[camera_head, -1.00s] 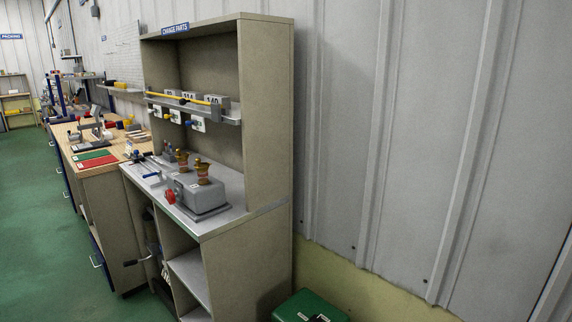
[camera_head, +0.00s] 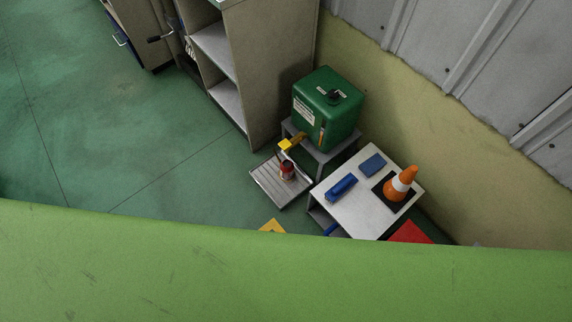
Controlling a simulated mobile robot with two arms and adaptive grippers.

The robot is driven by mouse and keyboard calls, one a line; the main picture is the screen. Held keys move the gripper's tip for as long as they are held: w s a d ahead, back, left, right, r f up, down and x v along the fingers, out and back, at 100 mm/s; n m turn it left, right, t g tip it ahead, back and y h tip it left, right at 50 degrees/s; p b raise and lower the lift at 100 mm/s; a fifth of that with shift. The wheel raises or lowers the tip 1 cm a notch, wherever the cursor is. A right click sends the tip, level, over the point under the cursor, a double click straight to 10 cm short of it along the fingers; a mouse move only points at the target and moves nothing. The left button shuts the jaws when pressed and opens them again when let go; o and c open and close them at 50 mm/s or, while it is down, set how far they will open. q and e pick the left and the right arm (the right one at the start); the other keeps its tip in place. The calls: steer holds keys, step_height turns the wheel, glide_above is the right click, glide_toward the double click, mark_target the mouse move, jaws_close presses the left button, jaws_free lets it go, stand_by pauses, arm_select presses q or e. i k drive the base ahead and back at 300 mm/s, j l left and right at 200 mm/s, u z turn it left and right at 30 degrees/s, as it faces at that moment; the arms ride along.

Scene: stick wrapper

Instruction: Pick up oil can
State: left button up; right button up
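A small red can with a pale band (camera_head: 287,170) stands on a grey ribbed tray (camera_head: 268,186) low near the floor, right of the cabinet. It looks like the oil can, but it is too small in view to be certain. A yellow part (camera_head: 290,144) shows just above it, at the front of a green tank (camera_head: 335,88). Neither of my grippers shows in the head view.
The tank sits on a grey stand (camera_head: 325,157). Open green floor (camera_head: 100,110) lies left. A large green surface fills the bottom.

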mark_target(287, 167)
steer(key=k+j+z, duration=0.15)
steer(key=j+z, duration=0.3)
steer(key=k+j+z, duration=0.2)
steer(key=z, duration=0.25)
steer(key=k+j+z, duration=0.25)
steer(key=z, duration=0.2)
steer(key=j, duration=0.1)
